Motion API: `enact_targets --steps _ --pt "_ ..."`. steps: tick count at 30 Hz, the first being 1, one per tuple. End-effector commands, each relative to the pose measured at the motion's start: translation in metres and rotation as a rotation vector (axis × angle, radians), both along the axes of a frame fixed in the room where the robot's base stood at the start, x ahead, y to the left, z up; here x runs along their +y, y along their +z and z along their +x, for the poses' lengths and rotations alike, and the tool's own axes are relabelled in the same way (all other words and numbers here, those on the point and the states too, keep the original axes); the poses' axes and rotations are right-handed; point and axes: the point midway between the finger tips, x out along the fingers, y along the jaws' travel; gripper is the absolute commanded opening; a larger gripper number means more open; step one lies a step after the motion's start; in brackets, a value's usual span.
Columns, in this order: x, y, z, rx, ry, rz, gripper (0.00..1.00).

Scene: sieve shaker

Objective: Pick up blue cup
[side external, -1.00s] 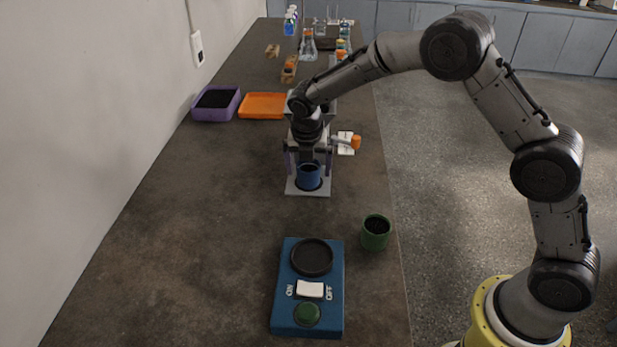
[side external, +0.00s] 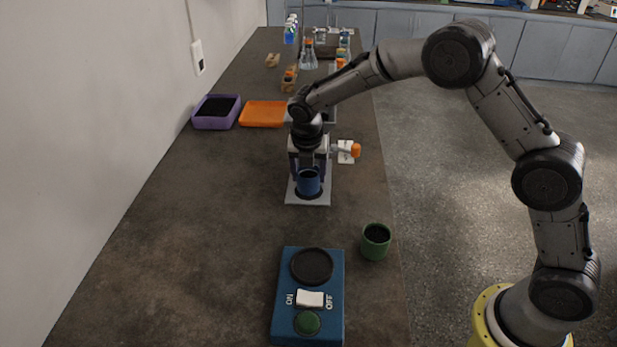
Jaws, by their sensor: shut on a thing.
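The blue cup (side external: 308,184) is upright at the middle of the bench, over the dark round recess in the light grey base plate (side external: 309,202) of a stand. My gripper (side external: 309,170) points down from above and is shut on the cup's upper part. The cup looks slightly above the plate, but the gap is too small to be sure. My fingers are small and partly lost against the stand behind them.
A green cup (side external: 376,241) with dark contents stands near the right bench edge. A blue ON/OFF device (side external: 283,315) is in front. A purple tray (side external: 213,124) and an orange tray (side external: 263,114) lie behind left. An orange-ended knob (side external: 356,150) juts right. The left bench is clear.

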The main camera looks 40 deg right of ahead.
Motion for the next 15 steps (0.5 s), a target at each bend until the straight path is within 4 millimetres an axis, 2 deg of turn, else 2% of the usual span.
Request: enact_targets --steps 2,5,15 --pt "0.000 0.009 0.001 -0.004 0.000 0.001 0.00" --pt "-0.010 0.010 -0.009 0.000 -0.001 0.000 0.00" --pt "-0.058 0.010 -0.058 0.000 -0.004 0.000 0.00"
